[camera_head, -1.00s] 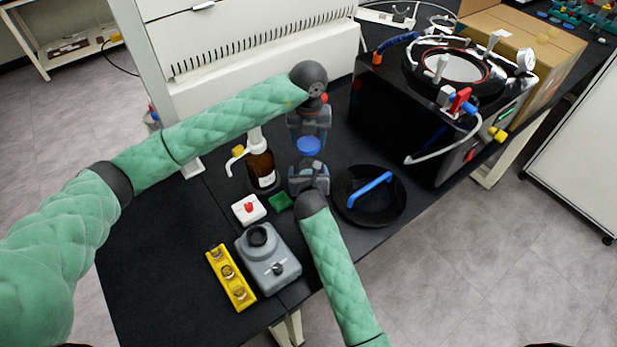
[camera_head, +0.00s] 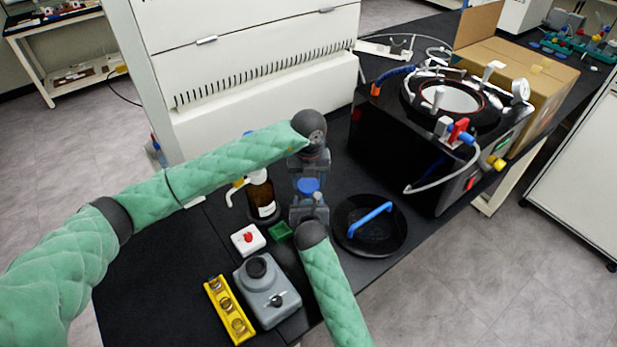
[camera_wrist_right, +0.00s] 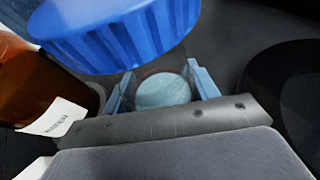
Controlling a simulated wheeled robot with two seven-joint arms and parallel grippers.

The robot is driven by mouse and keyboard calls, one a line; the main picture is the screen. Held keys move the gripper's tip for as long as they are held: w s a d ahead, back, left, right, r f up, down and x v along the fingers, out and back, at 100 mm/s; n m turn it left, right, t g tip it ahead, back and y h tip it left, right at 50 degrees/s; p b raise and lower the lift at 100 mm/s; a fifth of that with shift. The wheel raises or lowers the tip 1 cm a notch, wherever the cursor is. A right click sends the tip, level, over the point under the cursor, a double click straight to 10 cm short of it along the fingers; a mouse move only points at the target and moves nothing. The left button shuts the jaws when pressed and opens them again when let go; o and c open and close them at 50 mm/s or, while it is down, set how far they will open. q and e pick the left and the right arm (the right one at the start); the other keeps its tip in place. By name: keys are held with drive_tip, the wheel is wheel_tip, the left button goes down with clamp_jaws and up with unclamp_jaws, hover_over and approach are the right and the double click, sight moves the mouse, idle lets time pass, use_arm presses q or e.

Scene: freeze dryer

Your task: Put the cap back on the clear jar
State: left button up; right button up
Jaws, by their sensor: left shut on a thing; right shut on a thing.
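The blue cap (camera_head: 308,186) is at the tips of my left gripper (camera_head: 309,176), which is shut on it and reaches in from the far side. In the right wrist view the cap (camera_wrist_right: 115,30) looms large at the top, near the camera. My right gripper (camera_head: 309,206) is shut on the clear jar (camera_wrist_right: 160,91), whose round pale body shows between the fingers (camera_wrist_right: 163,88). The cap is above the jar in the head view; I cannot tell whether they touch. The jar is mostly hidden by the grippers there.
A brown dispenser bottle (camera_head: 262,197) stands close on the left. A black round lid with a blue handle (camera_head: 370,238) lies right. A white box with a red knob (camera_head: 248,239), a grey device (camera_head: 267,290) and a yellow vial rack (camera_head: 230,312) lie nearer. The black freeze dryer (camera_head: 400,150) stands right.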

use_arm(q)
drive_tip(key=shift+f, duration=0.25)
drive_tip(key=shift+f, duration=0.15)
drive_tip(key=shift+f, duration=0.75)
drive_tip(key=shift+f, duration=0.6)
idle(0.5)
drive_tip(key=o, duration=0.9)
use_arm(e)
clamp_jaws()
use_arm(q)
drive_tip(key=shift+o, duration=0.2)
drive_tip(key=shift+r, duration=2.3)
